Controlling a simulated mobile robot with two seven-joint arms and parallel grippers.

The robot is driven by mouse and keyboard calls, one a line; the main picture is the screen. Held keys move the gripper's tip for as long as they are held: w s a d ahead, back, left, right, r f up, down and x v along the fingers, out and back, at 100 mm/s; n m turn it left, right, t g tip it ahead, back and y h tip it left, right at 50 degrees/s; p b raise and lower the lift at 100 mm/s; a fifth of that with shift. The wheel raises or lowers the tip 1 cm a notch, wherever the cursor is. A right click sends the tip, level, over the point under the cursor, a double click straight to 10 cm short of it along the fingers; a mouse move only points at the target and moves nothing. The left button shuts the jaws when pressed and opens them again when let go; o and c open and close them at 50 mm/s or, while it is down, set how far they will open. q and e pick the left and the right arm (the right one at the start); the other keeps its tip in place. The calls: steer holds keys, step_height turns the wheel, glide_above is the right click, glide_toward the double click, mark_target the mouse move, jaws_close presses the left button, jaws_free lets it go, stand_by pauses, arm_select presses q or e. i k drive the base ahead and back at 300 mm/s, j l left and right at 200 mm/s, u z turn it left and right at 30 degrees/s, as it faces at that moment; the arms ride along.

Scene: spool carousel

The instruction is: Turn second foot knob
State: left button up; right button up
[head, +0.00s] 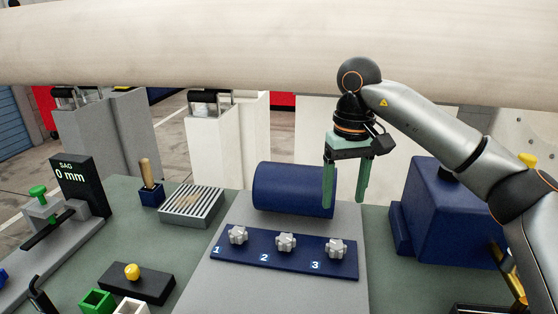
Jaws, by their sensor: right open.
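A dark blue panel (259,266) on a grey plate carries three light grey star-shaped knobs, numbered 1, 2 and 3. The middle knob (285,242) stands by the number 2. Knob 1 (238,235) is to its left and knob 3 (335,248) to its right. My right gripper (345,201) has green fingers that point down. It is open and empty, above and behind knob 3, in front of the right end of the blue cylinder. My left gripper is not in view.
A blue cylinder (290,188) lies behind the panel. A large blue block (440,210) stands at right. At left are a slotted grey box (192,205), a brush holder (151,193), a yellow-knobbed black block (136,283) and a display (79,185) reading "SAG 0 mm". A thick pale beam (200,45) crosses the top.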

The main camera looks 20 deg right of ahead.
mark_target(285, 242)
steer(key=k, duration=1)
